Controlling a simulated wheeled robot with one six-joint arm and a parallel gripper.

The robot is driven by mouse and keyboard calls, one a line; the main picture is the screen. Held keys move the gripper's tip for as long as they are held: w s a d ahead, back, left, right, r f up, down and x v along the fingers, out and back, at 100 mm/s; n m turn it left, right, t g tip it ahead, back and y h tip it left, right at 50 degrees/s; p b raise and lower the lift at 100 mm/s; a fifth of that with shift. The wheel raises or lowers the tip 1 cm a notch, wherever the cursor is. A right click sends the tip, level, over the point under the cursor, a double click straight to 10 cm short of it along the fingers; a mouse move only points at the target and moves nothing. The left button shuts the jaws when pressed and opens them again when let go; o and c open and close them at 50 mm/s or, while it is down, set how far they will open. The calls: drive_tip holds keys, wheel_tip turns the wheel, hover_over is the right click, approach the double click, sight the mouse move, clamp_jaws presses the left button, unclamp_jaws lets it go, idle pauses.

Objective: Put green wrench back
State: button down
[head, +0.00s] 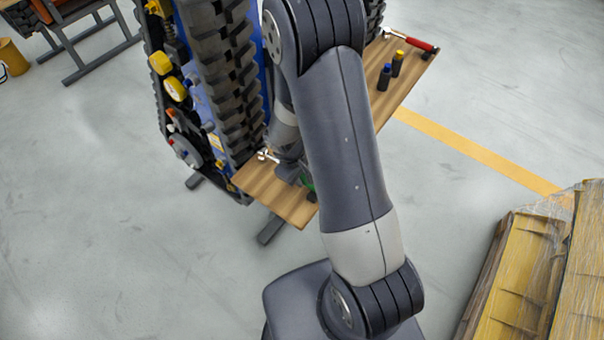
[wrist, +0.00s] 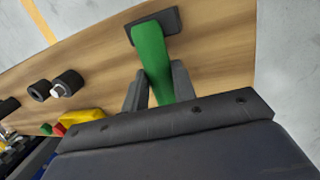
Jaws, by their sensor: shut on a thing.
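The green wrench's handle (wrist: 151,52) lies between the two fingers of my gripper (wrist: 158,82) in the wrist view, which are shut on it. A dark flat piece (wrist: 170,20) is at the handle's far end; I cannot tell whether it belongs to the wrench. The handle is low over the wooden bench top (wrist: 210,45); whether it touches is unclear. In the head view my gripper (head: 290,171) is at the bench's near end, with a bit of green (head: 307,182) beside it. A silver tool head (head: 267,156) shows just left; its owner is unclear.
A tracked carrier (head: 220,70) stands close along the bench's left side. A wrapped yellow load (head: 530,265) is at lower right.

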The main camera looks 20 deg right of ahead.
drive_tip(key=c, duration=1.1)
unclamp_jaws()
drive_tip(key=shift+c, duration=0.2)
drive_tip(key=b+v, duration=0.1)
drive_tip(key=v, duration=1.1)
